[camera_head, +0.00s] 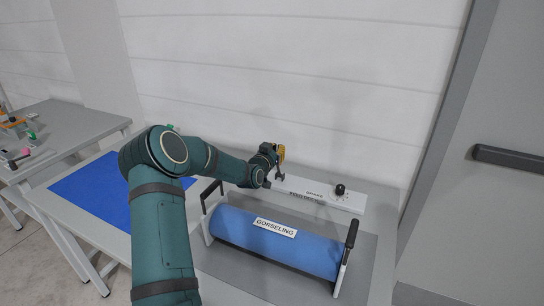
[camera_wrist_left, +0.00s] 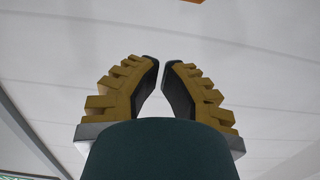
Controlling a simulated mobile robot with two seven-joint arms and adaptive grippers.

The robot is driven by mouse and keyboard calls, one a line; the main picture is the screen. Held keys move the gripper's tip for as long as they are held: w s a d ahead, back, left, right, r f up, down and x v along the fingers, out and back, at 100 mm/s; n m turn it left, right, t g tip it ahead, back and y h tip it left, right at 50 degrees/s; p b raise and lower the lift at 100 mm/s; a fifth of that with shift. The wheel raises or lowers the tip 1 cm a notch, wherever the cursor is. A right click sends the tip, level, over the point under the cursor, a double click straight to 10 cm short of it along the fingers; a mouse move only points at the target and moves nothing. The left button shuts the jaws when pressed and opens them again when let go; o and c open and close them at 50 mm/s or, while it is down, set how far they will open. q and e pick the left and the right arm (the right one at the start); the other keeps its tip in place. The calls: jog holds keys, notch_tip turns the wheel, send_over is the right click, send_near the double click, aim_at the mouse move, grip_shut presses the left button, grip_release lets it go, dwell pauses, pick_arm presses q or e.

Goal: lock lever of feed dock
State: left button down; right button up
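The feed dock (camera_head: 315,194) is a long white bar with printed lettering at the back of the grey table. A round black knob (camera_head: 340,189) stands up near its right end; I cannot tell if this is the lock lever. My left gripper (camera_head: 280,152) is above the bar's left end, apart from the knob. In the left wrist view its two yellow-ribbed fingers (camera_wrist_left: 163,62) stand apart with nothing between them. A small dark part (camera_head: 279,174) shows just below the gripper; I cannot tell what it is. My right gripper is out of view.
A blue roll (camera_head: 310,252) labelled GORSELING lies in front of the bar, in a frame with black upright handles (camera_head: 351,234) at its ends. A blue mat (camera_head: 95,195) lies to the left. The white wall (camera_head: 300,80) is close behind.

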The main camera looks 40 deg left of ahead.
aim_at(278, 168)
pick_arm(q)
jog(key=w+f, duration=0.1)
jog(key=w+a+f, duration=0.1)
jog(key=f, duration=0.1)
jog(key=shift+w+b, duration=0.4)
jog(key=shift+s+d+f, duration=0.15)
jog(key=shift+f, duration=0.35)
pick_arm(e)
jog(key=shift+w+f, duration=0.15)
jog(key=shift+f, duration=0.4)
pick_arm(q)
jog(key=shift+s, duration=0.15)
